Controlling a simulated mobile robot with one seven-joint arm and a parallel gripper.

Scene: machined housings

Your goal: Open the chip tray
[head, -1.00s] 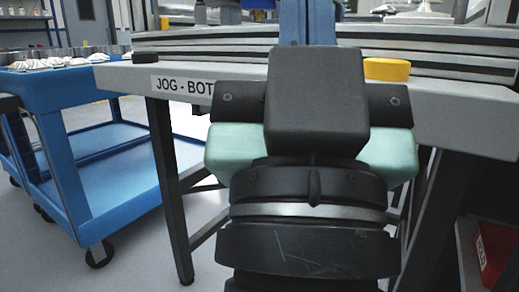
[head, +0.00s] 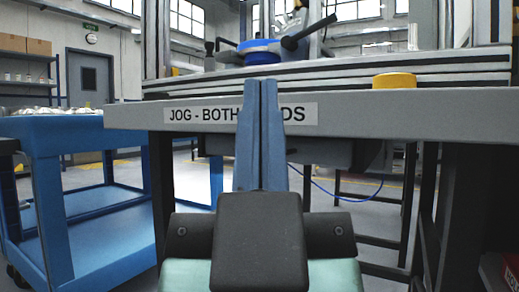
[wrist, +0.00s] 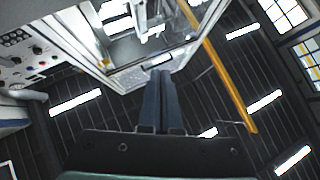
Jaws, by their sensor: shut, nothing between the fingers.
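No chip tray can be made out with certainty in either view. My gripper (head: 261,84) points up in the head view, its two blue fingers shut together with nothing between them. The fingers overlap the front edge of a grey bench (head: 370,122) and partly hide its "JOG - BOTH HANDS" label (head: 195,114). I cannot tell whether they touch it. A dark grey box shape (head: 325,152) shows under the bench top, partly behind the fingers; I cannot tell what it is. In the wrist view the shut fingers (wrist: 162,76) point towards a machine frame (wrist: 130,70) under the ceiling.
A yellow button (head: 394,80) stands on the bench at right. A blue round part with black handles (head: 258,50) sits behind the bench's rails. A blue cart (head: 40,170) stands at left. A yellow bar (wrist: 228,85) crosses the wrist view.

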